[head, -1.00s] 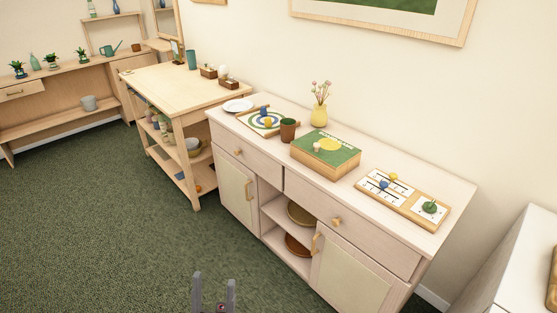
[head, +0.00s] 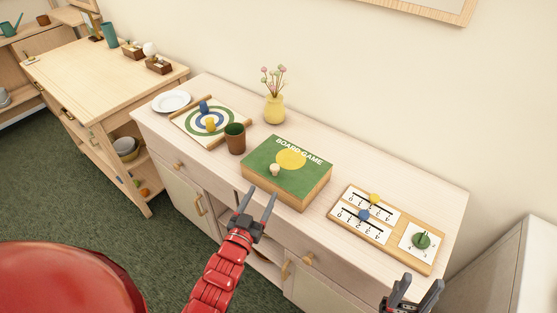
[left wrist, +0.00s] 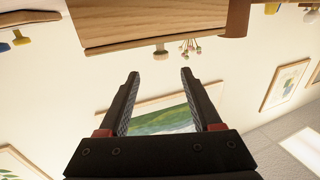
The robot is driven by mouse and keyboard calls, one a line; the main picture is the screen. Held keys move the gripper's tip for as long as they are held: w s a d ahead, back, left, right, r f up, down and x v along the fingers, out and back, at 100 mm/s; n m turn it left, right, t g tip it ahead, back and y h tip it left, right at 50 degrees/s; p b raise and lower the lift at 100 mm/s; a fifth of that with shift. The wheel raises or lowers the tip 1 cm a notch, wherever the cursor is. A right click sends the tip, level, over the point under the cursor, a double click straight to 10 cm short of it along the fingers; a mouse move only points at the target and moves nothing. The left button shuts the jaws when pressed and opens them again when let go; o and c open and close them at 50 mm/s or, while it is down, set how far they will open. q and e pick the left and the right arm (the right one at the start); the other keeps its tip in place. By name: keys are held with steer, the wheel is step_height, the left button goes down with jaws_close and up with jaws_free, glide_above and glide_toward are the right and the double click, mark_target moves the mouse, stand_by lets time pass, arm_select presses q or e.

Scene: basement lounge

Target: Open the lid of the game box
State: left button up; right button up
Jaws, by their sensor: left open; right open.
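The game box (head: 299,155) is a wooden box with a green lid marked "BOARD GAME" and a yellow disc. It lies shut on the pale sideboard (head: 345,157). A small cream knob (head: 274,170) stands on the lid near its front left. My left gripper (head: 257,203) is open and empty, just in front of the box's front left side and apart from the knob. In the left wrist view, the box's wooden side (left wrist: 150,22) shows upside down beyond the open fingers, with the knob (left wrist: 161,51) below it. My right gripper (head: 414,290) is open and empty at the sideboard's front right.
A brown cup (head: 235,138) stands close left of the box, with a target board (head: 211,122) and white plate (head: 171,101) farther left. A yellow vase (head: 275,109) stands behind. A number-line board (head: 385,235) lies to the right. Bare sideboard top lies behind the box.

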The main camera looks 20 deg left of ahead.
mark_target(277, 165)
arm_select(q)
steer(key=w+p, duration=0.1)
steer(key=w, duration=0.5)
steer(key=w+p, duration=0.1)
steer(key=w, duration=0.6)
steer(key=shift+d+r+p, duration=0.15)
steer(key=shift+p, duration=0.25)
steer(key=shift+w, duration=0.6)
jaws_close()
